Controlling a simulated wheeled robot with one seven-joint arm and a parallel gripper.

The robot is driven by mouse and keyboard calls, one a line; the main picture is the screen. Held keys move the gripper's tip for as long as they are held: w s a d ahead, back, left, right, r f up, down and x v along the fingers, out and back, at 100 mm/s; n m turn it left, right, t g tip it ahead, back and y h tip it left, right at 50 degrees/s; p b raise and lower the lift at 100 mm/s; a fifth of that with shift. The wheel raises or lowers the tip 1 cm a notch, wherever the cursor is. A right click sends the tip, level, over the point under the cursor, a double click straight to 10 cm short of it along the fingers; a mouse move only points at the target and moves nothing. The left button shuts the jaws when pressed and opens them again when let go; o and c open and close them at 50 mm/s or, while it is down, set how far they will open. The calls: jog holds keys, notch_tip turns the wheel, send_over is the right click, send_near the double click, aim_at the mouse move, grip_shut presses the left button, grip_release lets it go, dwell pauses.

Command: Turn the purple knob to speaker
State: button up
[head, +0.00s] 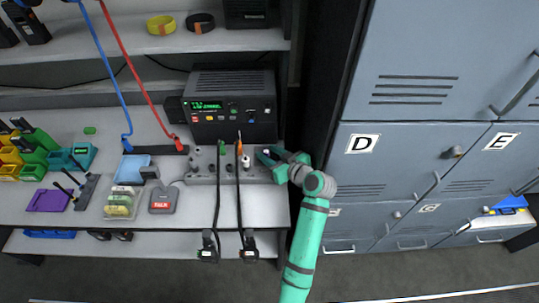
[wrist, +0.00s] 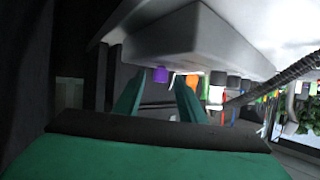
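The purple knob (wrist: 161,75) shows in the wrist view on the edge of a pale grey panel (wrist: 180,40). It lies ahead of my gripper (wrist: 160,92), between the lines of its two teal fingers. The fingers are apart and nothing is seen held between them; contact with the knob cannot be told. In the head view my gripper (head: 266,155) is at the right end of the grey panel (head: 205,172) in front of the black radio. The purple knob cannot be made out there, perhaps hidden by the gripper. Its pointer setting and any speaker label cannot be read.
An orange plug (head: 239,146), a green plug (head: 222,148) and a white knob (head: 246,162) stand on the panel left of my gripper, with black cables hanging forward. The black radio (head: 232,105) is behind. Grey lockers (head: 400,150) stand to the right.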

notch_tip(320, 180, up, 3)
jog(key=shift+r, duration=0.15)
jog(key=s+r, duration=0.9)
jog(key=s, duration=0.5)
jog(key=shift+a+r, duration=0.15)
jog(key=shift+r, duration=0.15)
jog(key=w+a+f+m+t+h, duration=0.2)
jog(key=w+a+f+m+h, duration=0.15)
jog(key=f+m+h, duration=0.6)
jog(key=shift+n+h, duration=0.25)
jog(key=x, duration=1.1)
jog(key=shift+w+d+r, duration=0.1)
jog(key=shift+d+r, duration=0.15)
jog(key=shift+r, duration=0.2)
jog(key=shift+c, duration=0.6)
